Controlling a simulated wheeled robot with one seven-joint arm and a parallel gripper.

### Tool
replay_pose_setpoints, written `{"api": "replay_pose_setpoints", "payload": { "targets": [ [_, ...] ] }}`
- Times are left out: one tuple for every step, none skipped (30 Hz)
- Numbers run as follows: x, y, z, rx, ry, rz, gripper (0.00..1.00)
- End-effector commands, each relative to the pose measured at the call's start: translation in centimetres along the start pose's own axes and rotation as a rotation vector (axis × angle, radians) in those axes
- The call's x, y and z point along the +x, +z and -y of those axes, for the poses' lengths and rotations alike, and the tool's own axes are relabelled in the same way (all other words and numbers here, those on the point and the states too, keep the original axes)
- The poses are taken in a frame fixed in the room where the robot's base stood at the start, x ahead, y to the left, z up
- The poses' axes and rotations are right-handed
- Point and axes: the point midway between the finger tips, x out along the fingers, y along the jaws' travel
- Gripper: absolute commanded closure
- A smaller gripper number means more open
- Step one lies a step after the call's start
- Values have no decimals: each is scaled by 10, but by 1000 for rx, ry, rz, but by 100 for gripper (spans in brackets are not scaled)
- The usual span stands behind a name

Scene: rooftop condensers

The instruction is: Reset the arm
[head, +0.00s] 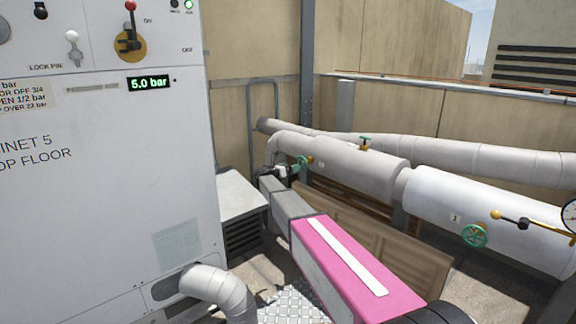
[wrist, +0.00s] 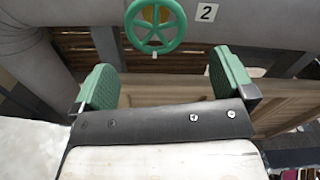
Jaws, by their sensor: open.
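My arm, with its pink link (head: 345,265), stretches away from me in the head view toward the pipes. My gripper (head: 270,172) is small and partly hidden there, close to a green handwheel (head: 302,163) on the lagged pipe. In the wrist view my gripper (wrist: 166,84) is open, its two green-padded fingers wide apart with nothing between them. A green handwheel (wrist: 156,24) lies ahead of the fingers, beside a label marked 2 (wrist: 206,12). No contact between the fingers and the wheel shows.
A white cabinet (head: 100,200) with a 5.0 bar display (head: 149,83) fills the left. Another green handwheel (head: 474,235) and a yellow-knobbed lever (head: 510,219) sit on the right pipe (head: 470,195). A low grey box (head: 238,195) stands beside my arm.

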Motion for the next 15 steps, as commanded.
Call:
{"api": "replay_pose_setpoints", "payload": {
  "targets": [
    [0, -4, 6, 14, -2, -12, 0],
    [0, -8, 11, 32, -5, -25, 0],
    [0, -15, 21, 61, -9, -49, 0],
    [0, -21, 29, 92, -14, -73, 0],
    [-1, -29, 39, 129, -20, -101, 0],
    [-2, -42, 54, 186, -32, -144, 0],
    [-3, -52, 67, 235, -44, -181, 0],
    [-5, -64, 81, 290, -59, -222, 0],
    [-8, -80, 100, 368, -83, -278, 0],
    [-11, -92, 114, 431, -106, -323, 0],
    [-14, -104, 128, 492, -129, -366, 0],
    [-20, -120, 148, 576, -167, -425, 0],
    [-25, -132, 162, 642, -199, -469, 0],
    [-31, -144, 177, 708, -234, -514, 0],
    [-40, -160, 196, 797, -287, -573, 0]
  ]
}}
